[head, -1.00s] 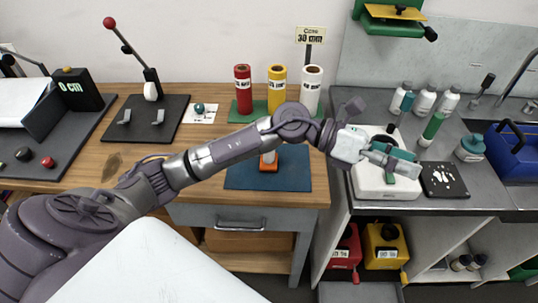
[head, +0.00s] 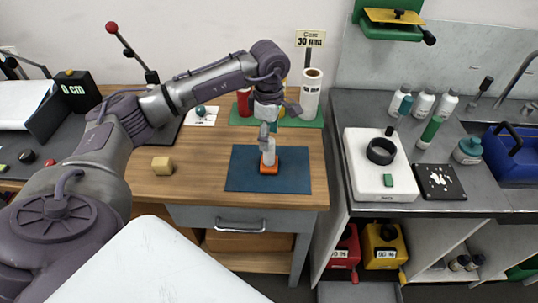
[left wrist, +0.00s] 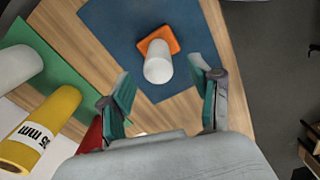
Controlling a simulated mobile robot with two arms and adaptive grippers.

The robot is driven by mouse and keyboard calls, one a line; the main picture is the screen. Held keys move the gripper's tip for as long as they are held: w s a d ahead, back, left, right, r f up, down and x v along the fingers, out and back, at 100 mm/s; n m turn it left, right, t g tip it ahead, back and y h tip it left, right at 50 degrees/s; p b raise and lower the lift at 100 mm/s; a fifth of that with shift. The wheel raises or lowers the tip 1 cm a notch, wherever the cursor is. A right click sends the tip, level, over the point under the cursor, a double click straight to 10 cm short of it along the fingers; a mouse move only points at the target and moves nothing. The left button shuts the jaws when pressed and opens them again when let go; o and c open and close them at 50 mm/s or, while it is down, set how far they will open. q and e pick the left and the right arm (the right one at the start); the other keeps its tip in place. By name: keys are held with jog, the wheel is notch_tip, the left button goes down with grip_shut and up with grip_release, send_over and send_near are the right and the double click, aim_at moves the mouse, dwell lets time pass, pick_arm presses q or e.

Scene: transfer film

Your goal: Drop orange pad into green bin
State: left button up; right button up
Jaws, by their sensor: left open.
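The orange pad (head: 271,169) is a flat square on the blue mat (head: 238,178) on the wooden table. A white cylinder (head: 268,155) stands on its middle and hides part of it. The pad also shows in the left wrist view (left wrist: 172,40), ahead of my fingers. My left gripper (head: 266,138) points down just above the cylinder. In the left wrist view its fingers (left wrist: 161,82) are apart, with nothing between them. A green container (head: 525,270), perhaps the green bin, is cut off at the right edge, low under the counter. My right gripper is not in view.
Red (head: 343,247) and yellow (head: 385,246) bins stand under the right counter. A white device (head: 368,190) carries a dark ring and a small green block. Upright rolls (head: 311,95) stand behind the mat. A wooden block (head: 162,166) lies left of it.

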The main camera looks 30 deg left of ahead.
aim_at(269, 154)
pick_arm(q)
jog(key=shift+f, duration=0.8)
notch_tip(269, 154, down, 5)
jog(key=p, duration=0.3)
jog(key=shift+a, duration=0.1)
jog(key=shift+f, duration=0.2)
jog(key=shift+w, duration=0.1)
grip_shut()
